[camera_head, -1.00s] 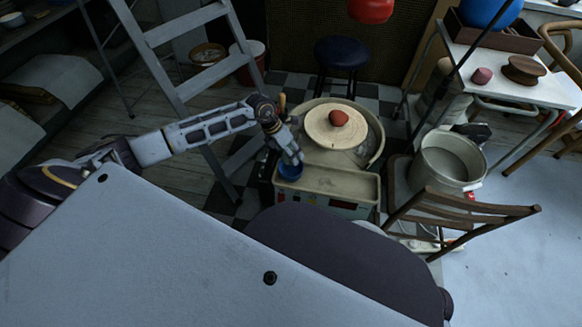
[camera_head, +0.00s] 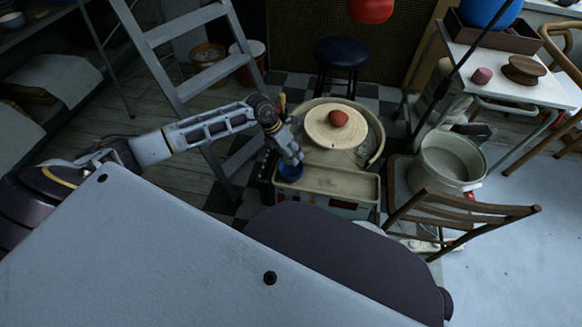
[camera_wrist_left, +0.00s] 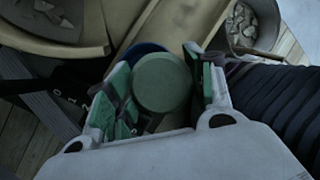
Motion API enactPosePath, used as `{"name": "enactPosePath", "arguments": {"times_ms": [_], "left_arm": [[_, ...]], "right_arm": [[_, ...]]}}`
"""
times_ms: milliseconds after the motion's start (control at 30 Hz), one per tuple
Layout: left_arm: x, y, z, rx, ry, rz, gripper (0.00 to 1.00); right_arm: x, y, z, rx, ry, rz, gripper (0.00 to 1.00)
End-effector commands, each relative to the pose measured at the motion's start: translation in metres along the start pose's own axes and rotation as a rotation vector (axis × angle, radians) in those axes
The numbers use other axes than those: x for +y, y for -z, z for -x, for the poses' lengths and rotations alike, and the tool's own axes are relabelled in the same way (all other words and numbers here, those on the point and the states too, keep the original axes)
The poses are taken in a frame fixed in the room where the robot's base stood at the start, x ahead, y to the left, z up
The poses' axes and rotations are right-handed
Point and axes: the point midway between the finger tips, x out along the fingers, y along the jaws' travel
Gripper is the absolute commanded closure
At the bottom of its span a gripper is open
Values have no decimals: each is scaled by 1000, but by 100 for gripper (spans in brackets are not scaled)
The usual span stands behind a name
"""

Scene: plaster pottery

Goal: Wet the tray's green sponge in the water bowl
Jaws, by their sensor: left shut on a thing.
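My left gripper (camera_head: 294,158) is shut on the green sponge (camera_wrist_left: 162,82), a round disc between its two fingers in the left wrist view. The blue water bowl (camera_head: 290,173) stands at the left end of the beige tray (camera_head: 341,184), in front of the pottery wheel. The gripper points down at the bowl. In the wrist view the bowl's blue rim (camera_wrist_left: 140,49) shows behind the sponge, which covers most of it. I cannot tell whether the sponge touches the water. My right gripper is not in view.
The wheel (camera_head: 334,126) carries a red-brown clay lump (camera_head: 338,118). A grey bucket (camera_head: 447,163) and a wooden chair (camera_head: 455,212) stand to the right. A stepladder (camera_head: 190,70) stands behind my left arm. A blue-topped stool (camera_head: 341,52) is behind the wheel.

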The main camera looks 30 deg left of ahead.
Motion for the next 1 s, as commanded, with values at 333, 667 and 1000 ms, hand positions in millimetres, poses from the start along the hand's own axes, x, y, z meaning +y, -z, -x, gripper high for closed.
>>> {"name": "enactPosePath", "arguments": {"times_ms": [333, 667, 1000], "left_arm": [[-4, -4, 14, 0, 0, 0, 66], [-10, -10, 32, 0, 0, 0, 66], [-12, -11, 37, 0, 0, 0, 66]], "right_arm": [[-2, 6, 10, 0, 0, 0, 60], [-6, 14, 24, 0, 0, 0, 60], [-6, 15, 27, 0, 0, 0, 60]]}}
